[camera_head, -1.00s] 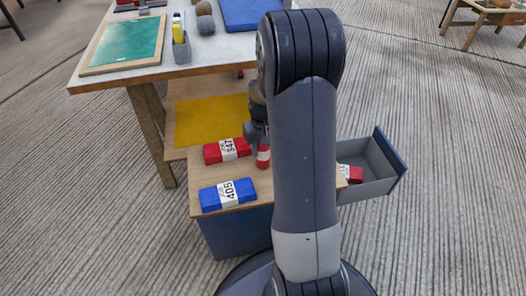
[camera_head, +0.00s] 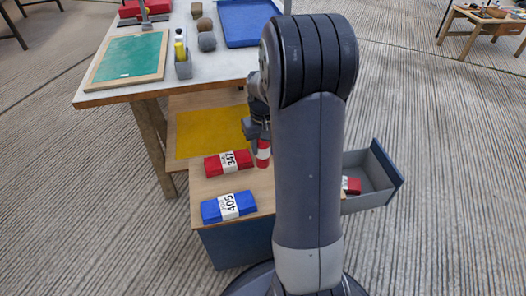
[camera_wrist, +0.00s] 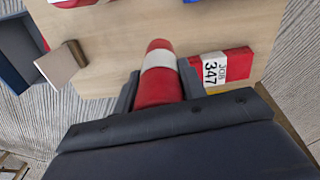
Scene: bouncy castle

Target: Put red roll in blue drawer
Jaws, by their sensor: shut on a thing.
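The red roll (camera_head: 263,155) has a white band and stands roughly upright under my gripper (camera_head: 258,128), which is shut on its upper part. The wrist view shows the roll (camera_wrist: 158,72) between the two fingers (camera_wrist: 158,92). It appears just above the wooden cabinet top (camera_head: 262,185); the exact gap is unclear. The blue drawer (camera_head: 387,160) is pulled out to the right of the cabinet, with a grey inside and blue front. A red, white-labelled piece (camera_head: 352,185) lies in it. My arm hides part of the drawer and cabinet top.
A red packet labelled 347 (camera_head: 229,163) and a blue packet labelled 405 (camera_head: 228,207) lie on the cabinet top. A wooden block-like piece (camera_wrist: 60,65) is near the drawer side in the wrist view. A worktable (camera_head: 110,92) stands behind to the left.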

